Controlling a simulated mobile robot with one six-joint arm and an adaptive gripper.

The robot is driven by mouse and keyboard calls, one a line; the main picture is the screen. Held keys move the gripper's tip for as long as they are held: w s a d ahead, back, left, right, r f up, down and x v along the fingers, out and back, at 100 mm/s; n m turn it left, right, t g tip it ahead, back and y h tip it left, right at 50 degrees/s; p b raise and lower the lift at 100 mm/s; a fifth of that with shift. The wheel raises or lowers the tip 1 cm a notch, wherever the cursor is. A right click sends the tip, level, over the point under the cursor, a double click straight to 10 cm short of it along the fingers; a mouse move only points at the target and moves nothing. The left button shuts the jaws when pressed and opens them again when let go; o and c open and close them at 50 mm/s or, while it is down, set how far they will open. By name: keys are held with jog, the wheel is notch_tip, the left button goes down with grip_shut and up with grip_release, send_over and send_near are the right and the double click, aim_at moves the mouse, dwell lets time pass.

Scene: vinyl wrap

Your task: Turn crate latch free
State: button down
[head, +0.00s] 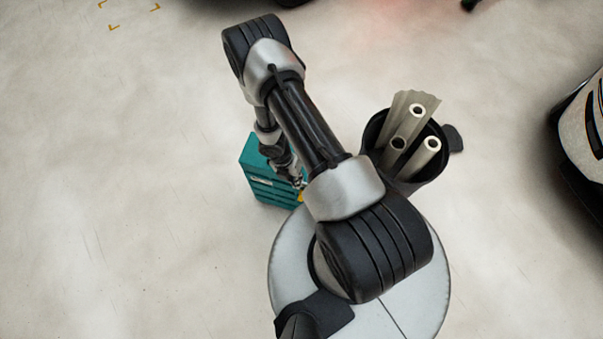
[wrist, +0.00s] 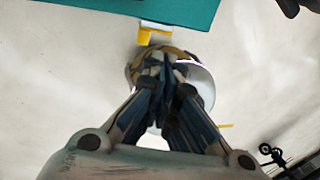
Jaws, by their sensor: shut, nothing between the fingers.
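The teal crate (head: 254,158) stands on the floor, partly hidden behind my arm in the head view. A small yellow latch (head: 301,197) shows at its right side, partly covered by my arm. In the wrist view, the crate's teal edge (wrist: 190,14) runs along the top, and the yellow latch (wrist: 147,36) sticks out below it on a pale mount. My gripper (wrist: 166,68) is shut and empty. Its fingertips appear just below and right of the latch in that view; I cannot tell whether they touch it. In the head view the gripper (head: 298,183) is small beside the crate.
A black bin (head: 374,132) holding several pale rolls (head: 414,124) stands right of my arm. A vehicle (head: 585,120) is at the far right. A rounded pale object with yellow and dark stripes (wrist: 200,80) lies behind my fingers. Open floor (head: 110,220) extends left.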

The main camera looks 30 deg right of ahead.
jog(key=b+x, duration=0.3)
jog(key=x, duration=1)
jog(key=shift+b, duration=0.35)
jog(key=shift+s, duration=0.1)
